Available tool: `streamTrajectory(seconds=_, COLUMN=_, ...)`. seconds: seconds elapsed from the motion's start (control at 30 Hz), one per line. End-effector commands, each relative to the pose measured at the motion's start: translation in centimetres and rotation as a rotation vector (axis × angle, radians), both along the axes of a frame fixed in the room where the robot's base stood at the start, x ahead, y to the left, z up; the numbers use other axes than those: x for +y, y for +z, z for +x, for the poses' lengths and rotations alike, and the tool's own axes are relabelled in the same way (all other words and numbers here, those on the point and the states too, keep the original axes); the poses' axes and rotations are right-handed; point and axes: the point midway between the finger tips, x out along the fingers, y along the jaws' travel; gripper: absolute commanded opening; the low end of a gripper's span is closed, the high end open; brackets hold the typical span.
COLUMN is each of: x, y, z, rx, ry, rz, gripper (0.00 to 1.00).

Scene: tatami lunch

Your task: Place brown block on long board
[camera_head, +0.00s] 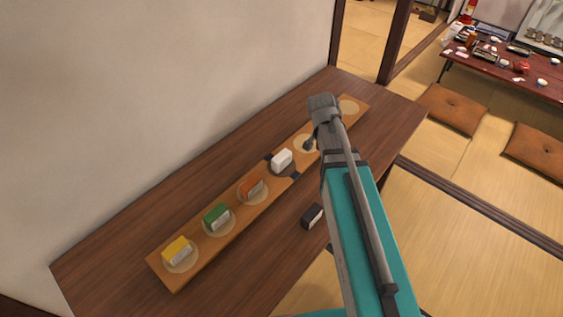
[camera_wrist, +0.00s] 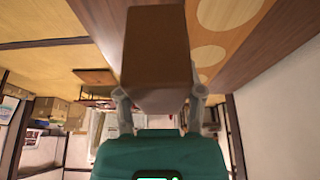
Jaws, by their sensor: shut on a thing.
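The brown block (camera_wrist: 156,48) is held between the two fingers of my gripper (camera_wrist: 160,97) in the wrist view. The long board (camera_head: 222,240) lies diagonally on the dark wooden table in the head view. Its pale round spots carry a yellow block (camera_head: 176,250), a green block (camera_head: 216,216), an orange block (camera_head: 251,188) and a white block (camera_head: 281,160). The far round spot (camera_head: 349,106) is bare. My arm covers part of the board, and the brown block is not visible in the head view. The board also shows in the wrist view (camera_wrist: 258,30), beside the held block.
A black block (camera_head: 312,216) lies on the table (camera_head: 130,236) near its front edge, off the board. A wall stands behind the table. Cushions (camera_head: 452,109) and a low red table (camera_head: 500,65) with dishes are at the right.

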Motion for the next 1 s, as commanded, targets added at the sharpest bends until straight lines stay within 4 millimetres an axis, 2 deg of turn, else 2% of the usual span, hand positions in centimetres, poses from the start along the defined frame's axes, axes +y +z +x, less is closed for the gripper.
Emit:
streamTrajectory(seconds=0.03, x=0.1, y=0.8, z=-0.2, rx=0.0, ry=-0.012, rz=-0.001, gripper=0.0)
streamTrajectory(seconds=0.1, x=0.1, y=1.0, z=-0.4, rx=-0.001, ry=-0.025, rz=0.0, gripper=0.0)
streamTrajectory(seconds=0.57, x=0.2, y=0.8, z=-0.3, rx=-0.001, ry=-0.033, rz=0.0, gripper=0.0)
streamTrajectory(seconds=0.77, x=0.7, y=-0.1, z=1.5, rx=-0.002, ry=-0.032, rz=0.0, gripper=0.0)
streamTrajectory(seconds=1.0, x=1.8, y=-1.9, z=5.3, rx=-0.001, ry=-0.031, rz=0.0, gripper=0.0)
